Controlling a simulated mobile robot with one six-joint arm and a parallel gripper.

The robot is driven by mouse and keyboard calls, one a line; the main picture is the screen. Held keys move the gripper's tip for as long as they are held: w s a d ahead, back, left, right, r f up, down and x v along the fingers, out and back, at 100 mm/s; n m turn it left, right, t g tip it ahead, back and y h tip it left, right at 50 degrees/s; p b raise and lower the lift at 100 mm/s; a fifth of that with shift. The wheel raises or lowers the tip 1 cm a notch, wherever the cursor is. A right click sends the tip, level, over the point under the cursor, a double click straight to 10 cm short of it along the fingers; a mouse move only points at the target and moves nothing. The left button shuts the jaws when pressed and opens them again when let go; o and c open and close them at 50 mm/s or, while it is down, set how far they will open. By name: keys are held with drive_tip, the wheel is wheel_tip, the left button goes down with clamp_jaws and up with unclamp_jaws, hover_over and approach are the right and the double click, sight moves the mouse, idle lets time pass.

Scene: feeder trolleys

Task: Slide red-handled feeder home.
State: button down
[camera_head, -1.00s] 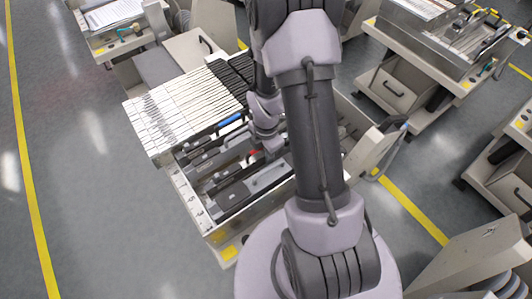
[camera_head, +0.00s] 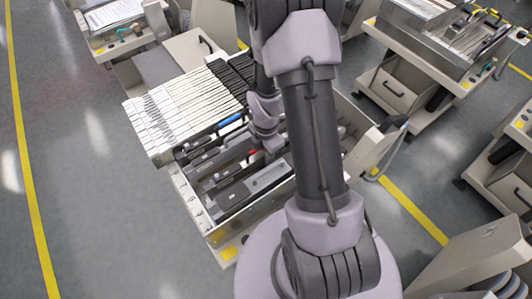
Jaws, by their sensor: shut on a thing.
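The red-handled feeder shows its small red handle (camera_head: 252,152) among the long dark feeders in the front bay of the trolley (camera_head: 215,236). My gripper (camera_head: 266,150) is low over the bay at that red handle, shut on the red-handled feeder. My own wrist and arm hide most of the fingers and the feeder's right part. A blue-handled feeder (camera_head: 230,119) lies just behind it, towards the white feeders.
A row of white feeders (camera_head: 180,108) fills the trolley's left back. A grey feeder (camera_head: 235,194) lies in front of the red-handled one. Other trolleys (camera_head: 392,88) stand at the right and back. Open floor (camera_head: 90,190) lies to the left.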

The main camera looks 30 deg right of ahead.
sight(253, 165)
drive_tip(key=shift+a, duration=1.1)
drive_tip(key=c, duration=1.2)
unclamp_jaws()
drive_tip(key=shift+o, duration=0.2)
